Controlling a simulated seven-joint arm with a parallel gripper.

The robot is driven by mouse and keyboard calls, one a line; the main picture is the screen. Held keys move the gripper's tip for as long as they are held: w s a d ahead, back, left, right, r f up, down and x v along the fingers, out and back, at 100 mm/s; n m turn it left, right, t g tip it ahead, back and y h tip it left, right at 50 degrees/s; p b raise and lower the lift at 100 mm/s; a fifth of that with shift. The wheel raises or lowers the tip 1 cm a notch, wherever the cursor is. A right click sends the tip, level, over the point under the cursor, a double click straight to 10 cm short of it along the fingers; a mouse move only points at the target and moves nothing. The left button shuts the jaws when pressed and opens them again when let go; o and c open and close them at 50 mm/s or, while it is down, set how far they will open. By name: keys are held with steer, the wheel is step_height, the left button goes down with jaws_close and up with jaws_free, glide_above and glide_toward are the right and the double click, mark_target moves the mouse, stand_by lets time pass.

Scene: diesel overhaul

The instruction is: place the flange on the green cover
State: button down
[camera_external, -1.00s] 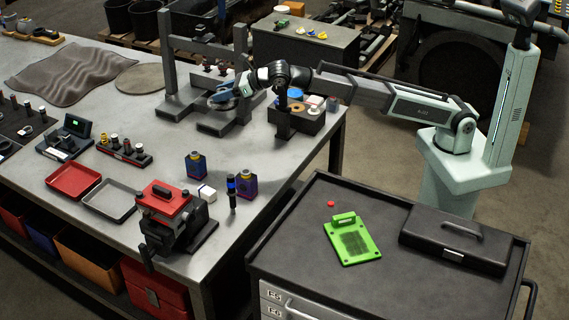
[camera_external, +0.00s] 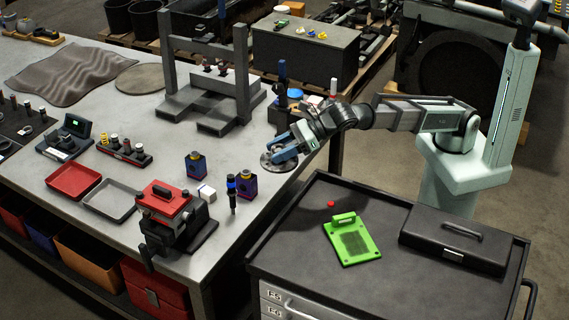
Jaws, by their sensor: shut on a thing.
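The green cover (camera_external: 352,241) lies flat on top of the dark tool cabinet, with a raised green handle at its back edge. My gripper (camera_external: 277,153) is above the near right edge of the grey workbench. It is shut on the flange (camera_external: 278,162), a dark grey round disc held under the blue fingers. The flange is to the left of and behind the green cover, apart from it. The fingers hide part of the flange.
On the cabinet (camera_external: 300,228), a red cap (camera_external: 331,204) lies behind the green cover and a black toolbox (camera_external: 455,238) stands at its right. Blue-purple bottles (camera_external: 246,184) and a dark upright tool (camera_external: 231,194) stand on the workbench (camera_external: 205,245). A gap separates bench and cabinet.

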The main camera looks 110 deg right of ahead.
steer(key=s+a+n+y, duration=0.2)
steer(key=s+a, duration=0.6)
steer(key=a, duration=0.3)
steer(key=s+a+n+y, duration=0.1)
steer(key=s+a+y, duration=0.1)
steer(key=s+a, duration=0.65)
glide_above(352, 239)
step_height(352, 239, down, 4)
steer(key=shift+f, duration=5.5)
steer(key=shift+f, duration=0.15)
steer(key=shift+c, duration=2.4)
jaws_free()
steer(key=shift+s+r, duration=0.2)
steer(key=shift+r, duration=0.05)
steer(key=v, duration=1.1)
steer(key=shift+s+r, duration=0.2)
steer(key=shift+r, duration=0.1)
